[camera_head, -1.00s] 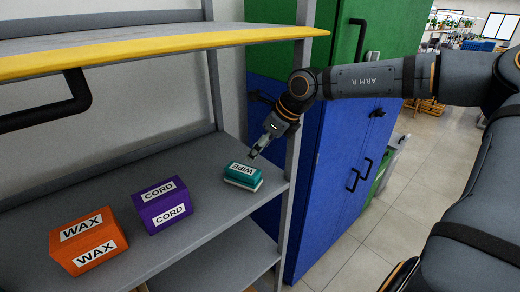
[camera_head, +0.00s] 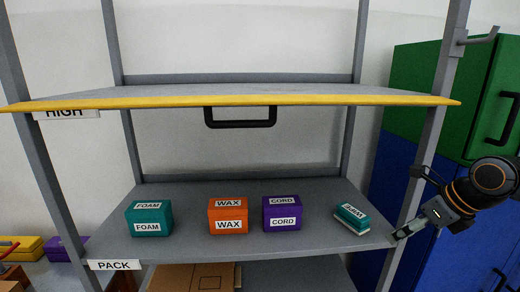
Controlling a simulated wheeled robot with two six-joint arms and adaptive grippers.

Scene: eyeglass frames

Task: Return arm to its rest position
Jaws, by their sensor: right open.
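My right gripper (camera_head: 402,235) is at the right in the head view, beside the front right post of the shelf. It is open, with nothing between its fingers. It is to the right of the teal WIPE item (camera_head: 351,214) and apart from it. The WIPE item lies tilted in the picture near the right end of the lower shelf board (camera_head: 190,243). My left gripper is out of view.
A teal FOAM box (camera_head: 148,219), an orange WAX box (camera_head: 228,215) and a purple CORD box (camera_head: 282,213) stand on the lower board. A yellow-edged upper board (camera_head: 240,101) hangs above. A blue and green cabinet (camera_head: 440,100) stands at the right.

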